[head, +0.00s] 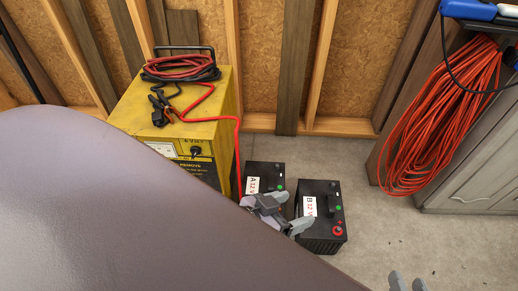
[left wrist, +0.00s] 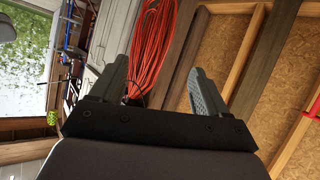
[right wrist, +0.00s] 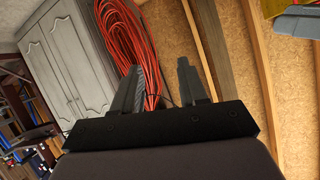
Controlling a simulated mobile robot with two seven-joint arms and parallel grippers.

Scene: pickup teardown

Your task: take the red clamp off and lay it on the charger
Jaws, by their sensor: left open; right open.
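The yellow charger (head: 190,130) stands against the wall, with a red cable (head: 238,150) running from its top down toward battery A (head: 262,172). The red clamp is not clearly visible; the cable's lower end disappears behind my left gripper and arm. A black clamp (head: 160,110) lies on the charger's top. My left gripper (head: 290,209) is open and empty, in front of battery A and the left side of battery B (head: 322,225) in the head view. My right gripper (head: 408,284) is open and empty at the bottom edge, right of the batteries.
Coiled red and black cables (head: 180,68) sit by the charger's handle. An orange cord coil (head: 440,120) hangs at the right beside a grey cabinet (head: 475,165). Bare concrete floor (head: 400,235) lies right of the batteries. My arm covers the lower left.

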